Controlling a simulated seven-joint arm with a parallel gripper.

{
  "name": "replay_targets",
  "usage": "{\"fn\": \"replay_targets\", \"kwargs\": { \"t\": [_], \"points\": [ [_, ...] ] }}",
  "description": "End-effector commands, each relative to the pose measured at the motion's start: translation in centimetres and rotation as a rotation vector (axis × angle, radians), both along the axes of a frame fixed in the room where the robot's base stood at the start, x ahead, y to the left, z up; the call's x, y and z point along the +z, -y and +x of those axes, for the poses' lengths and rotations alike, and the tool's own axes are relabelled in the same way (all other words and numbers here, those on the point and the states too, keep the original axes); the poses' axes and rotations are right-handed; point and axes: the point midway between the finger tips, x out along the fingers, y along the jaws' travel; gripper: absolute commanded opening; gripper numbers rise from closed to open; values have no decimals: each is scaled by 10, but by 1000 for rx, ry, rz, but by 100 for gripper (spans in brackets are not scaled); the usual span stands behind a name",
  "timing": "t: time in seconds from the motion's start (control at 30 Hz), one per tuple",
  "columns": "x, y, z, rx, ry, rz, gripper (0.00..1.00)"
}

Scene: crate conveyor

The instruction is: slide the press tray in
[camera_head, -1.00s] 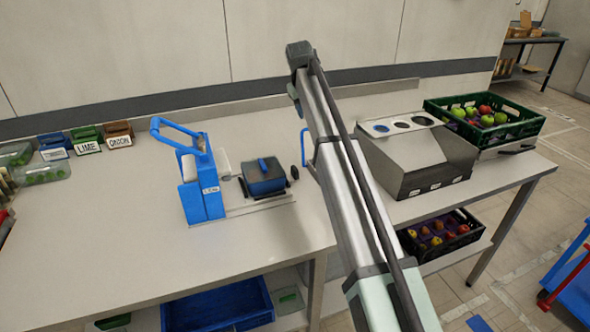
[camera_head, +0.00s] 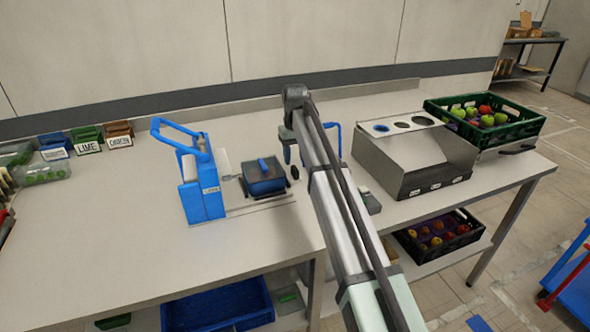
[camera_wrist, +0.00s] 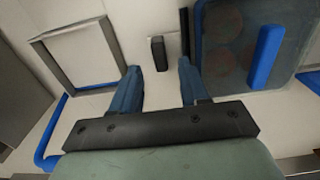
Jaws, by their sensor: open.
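The blue press (camera_head: 203,190) stands on the bench with its lever raised. The press tray (camera_head: 262,182), a dark box with a blue handle on its lid, sits just right of it on a pale base. In the wrist view the tray (camera_wrist: 224,78) is at the right, with reddish shapes dimly visible through its lid. A small black grip (camera_wrist: 158,53) lies just left of the tray. My gripper (camera_wrist: 157,75) is open, its two blue fingers on either side of that grip, which is not clamped. In the head view my gripper (camera_head: 288,153) is at the tray's right end, partly hidden by my arm.
A grey-framed opening with a blue handle (camera_wrist: 47,130) lies left of my gripper in the wrist view. A metal sorting box (camera_head: 430,160) and a green crate of apples (camera_head: 500,138) stand to the right.

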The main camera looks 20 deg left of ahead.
Motion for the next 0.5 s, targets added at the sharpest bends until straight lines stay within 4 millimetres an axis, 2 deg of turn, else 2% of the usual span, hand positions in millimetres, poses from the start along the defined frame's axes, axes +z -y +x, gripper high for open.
{"fn": "replay_targets", "kwargs": {
  "t": [0.03, 0.2, 0.5],
  "points": [
    [-10, 1, -1, 0, -1, -1, 45],
    [-34, 0, 0, 0, -1, -1, 45],
    [-54, 0, 0, 0, 1, 1, 45]
  ]
}}
